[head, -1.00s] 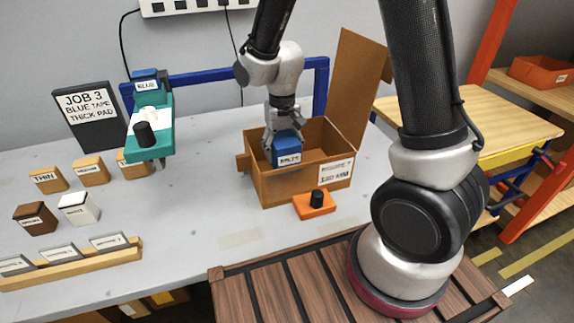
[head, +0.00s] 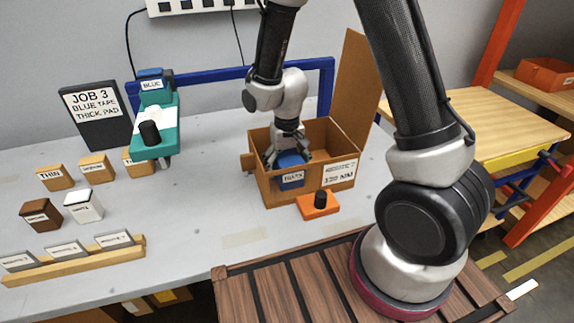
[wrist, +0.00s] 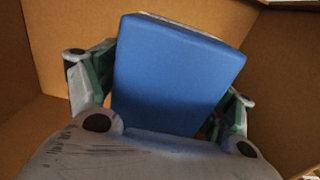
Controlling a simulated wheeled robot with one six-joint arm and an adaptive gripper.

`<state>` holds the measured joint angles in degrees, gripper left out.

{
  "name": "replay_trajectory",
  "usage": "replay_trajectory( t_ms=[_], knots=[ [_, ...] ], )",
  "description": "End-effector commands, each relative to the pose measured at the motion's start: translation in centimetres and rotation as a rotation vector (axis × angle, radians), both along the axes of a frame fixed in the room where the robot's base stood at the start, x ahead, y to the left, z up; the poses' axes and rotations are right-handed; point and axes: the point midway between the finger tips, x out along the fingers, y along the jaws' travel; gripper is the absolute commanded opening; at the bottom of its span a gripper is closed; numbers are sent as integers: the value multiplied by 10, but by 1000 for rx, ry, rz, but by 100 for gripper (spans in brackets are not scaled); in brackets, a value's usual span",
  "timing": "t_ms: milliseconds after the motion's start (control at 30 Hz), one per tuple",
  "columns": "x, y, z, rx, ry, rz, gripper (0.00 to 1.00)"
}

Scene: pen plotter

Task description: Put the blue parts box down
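The blue parts box (head: 291,168), with a white label on its front, is in the open brown carton (head: 275,192) on the bench. It sits low in the carton and looks slightly tilted. In the wrist view the blue box (wrist: 175,75) fills the middle, with brown carton walls around it. My gripper (head: 287,156) reaches down into the carton over the box. My palm hides the box's near end in the wrist view. I cannot see what lies under the box.
The carton's tall flap (head: 350,90) stands up at its right rear. An orange block with a black knob (head: 320,206) is just in front. A teal plotter carriage (head: 157,135), a job sign (head: 90,115) and several small labelled blocks are to the left. The bench's middle front is clear.

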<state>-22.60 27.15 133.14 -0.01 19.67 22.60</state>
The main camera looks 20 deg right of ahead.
Motion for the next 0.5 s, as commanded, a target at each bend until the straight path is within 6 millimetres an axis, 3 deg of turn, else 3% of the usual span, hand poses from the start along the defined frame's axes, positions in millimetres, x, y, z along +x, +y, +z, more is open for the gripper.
replay_trajectory(
  t_ms=[300,500],
  knots=[
    [0,0,3,0,0,0,84],
    [1,0,33,2,-4,0,84]
  ],
)
